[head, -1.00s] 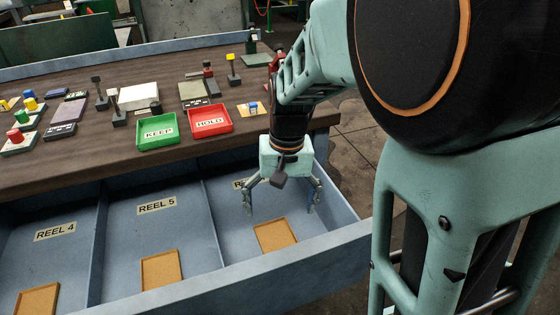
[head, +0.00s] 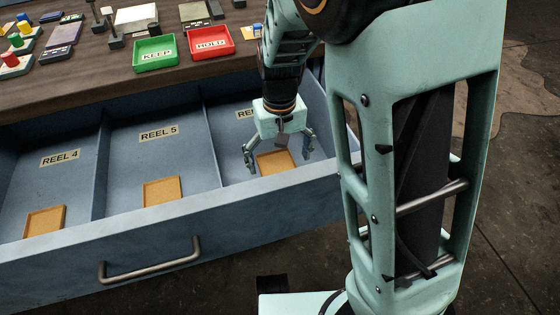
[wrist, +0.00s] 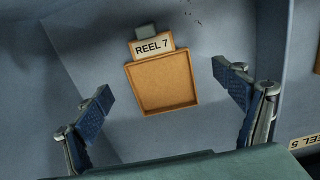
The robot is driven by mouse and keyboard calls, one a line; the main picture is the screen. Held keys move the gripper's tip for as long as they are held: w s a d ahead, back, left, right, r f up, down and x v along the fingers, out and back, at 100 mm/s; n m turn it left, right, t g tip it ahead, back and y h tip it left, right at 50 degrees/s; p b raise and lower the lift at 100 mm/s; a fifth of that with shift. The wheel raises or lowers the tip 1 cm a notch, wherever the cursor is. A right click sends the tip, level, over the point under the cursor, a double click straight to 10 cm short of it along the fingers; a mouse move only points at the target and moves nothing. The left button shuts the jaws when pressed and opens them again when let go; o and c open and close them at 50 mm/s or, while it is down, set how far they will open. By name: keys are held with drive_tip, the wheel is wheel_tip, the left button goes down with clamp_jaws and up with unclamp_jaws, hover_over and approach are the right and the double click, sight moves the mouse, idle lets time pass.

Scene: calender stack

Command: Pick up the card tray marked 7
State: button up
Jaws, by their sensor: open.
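The card tray marked 7 (wrist: 163,82) is a shallow tan tray with a raised rim. In the wrist view, a label reading REEL 7 (wrist: 154,46) sits at its upper edge with a small grey block beyond it. In the head view, the tray (head: 276,162) lies in the drawer's right compartment. My gripper (head: 278,162) is open and empty above it. In the wrist view, its two blue-padded fingers (wrist: 162,84) stand left and right of the tray, apart from it. The height between fingertips and tray is unclear.
The blue-grey drawer (head: 200,220) has divider walls; its REEL 4 and REEL 5 compartments hold similar trays (head: 44,221) (head: 162,191). A green KEEP tray (head: 155,54) and a red HOLD tray (head: 211,43) stand on the table behind. The handle (head: 150,262) is at the front.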

sight(281, 168)
wheel_tip(281, 168, down, 4)
drive_tip(key=shift+d+r+b, duration=0.15)
drive_tip(key=shift+b, duration=0.5)
drive_tip(key=shift+r, duration=0.1)
drive_tip(key=c, duration=1.2)
drive_tip(key=shift+c, duration=0.2)
